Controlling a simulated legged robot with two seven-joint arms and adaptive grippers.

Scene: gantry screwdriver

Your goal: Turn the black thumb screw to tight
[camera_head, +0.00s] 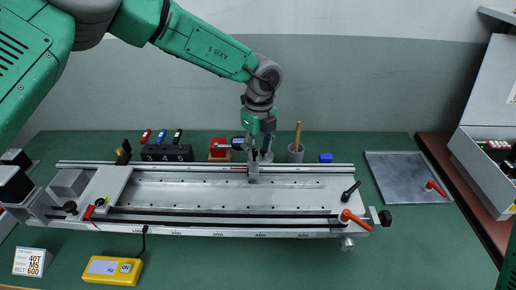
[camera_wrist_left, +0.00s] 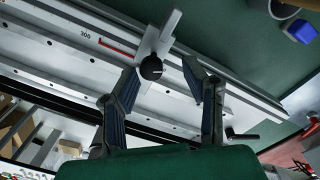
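The black thumb screw (camera_wrist_left: 151,67) is a round knob with a pale line on its face. It sits on a silver clamp piece (camera_wrist_left: 167,30) on the gantry rail, beside a red pointer and the 300 mark. My left gripper (camera_wrist_left: 162,68) is open, its two fingers apart, with the knob between the fingertips in the picture, closer to the left one. Contact cannot be told. In the head view my left gripper (camera_head: 258,153) points down over the rear rail; its wrist and fingers hide the thumb screw there. My right gripper is not in view.
The long gantry bed (camera_head: 220,190) fills the middle. Behind it stand a black stand with screwdrivers (camera_head: 166,152), a red block (camera_head: 218,148), a cup (camera_head: 296,153) and a blue box (camera_head: 326,158). An orange lever (camera_head: 355,219) is at front right. A grey tray (camera_head: 405,175) lies right.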

